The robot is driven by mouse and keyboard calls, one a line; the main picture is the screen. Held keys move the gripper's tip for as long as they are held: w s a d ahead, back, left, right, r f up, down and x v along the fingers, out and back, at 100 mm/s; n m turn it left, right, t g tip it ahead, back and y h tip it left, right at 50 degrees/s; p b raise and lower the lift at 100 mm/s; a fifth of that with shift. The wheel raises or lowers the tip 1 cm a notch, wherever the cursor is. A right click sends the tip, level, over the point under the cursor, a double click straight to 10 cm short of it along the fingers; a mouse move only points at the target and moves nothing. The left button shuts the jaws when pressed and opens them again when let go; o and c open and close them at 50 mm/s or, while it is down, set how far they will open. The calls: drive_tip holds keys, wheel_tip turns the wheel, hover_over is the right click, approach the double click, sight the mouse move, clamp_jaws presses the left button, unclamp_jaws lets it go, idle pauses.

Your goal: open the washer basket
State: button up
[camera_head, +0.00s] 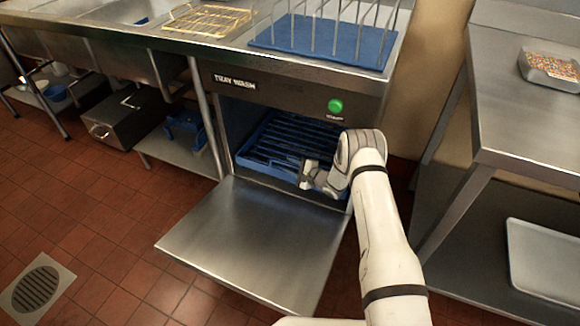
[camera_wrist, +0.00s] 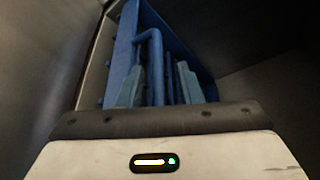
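The blue washer basket (camera_head: 290,142) sits inside the tray washer, under the counter. The washer's steel door (camera_head: 255,240) is folded down flat in front of the opening. My gripper (camera_head: 308,172) is at the front right of the basket, inside the opening. In the wrist view the basket's blue wall (camera_wrist: 122,45) and a bent blue bar (camera_wrist: 156,60) are close ahead. The two fingers of my gripper (camera_wrist: 160,88) stand apart on either side of the bar. I cannot tell whether they touch it.
A green button (camera_head: 335,106) is on the washer front above my gripper. A blue rack mat (camera_head: 325,40) lies on the counter. A steel table (camera_head: 520,110) stands at the right. The floor to the left of the door is clear, with a drain (camera_head: 37,287).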

clamp_jaws()
idle(0.3)
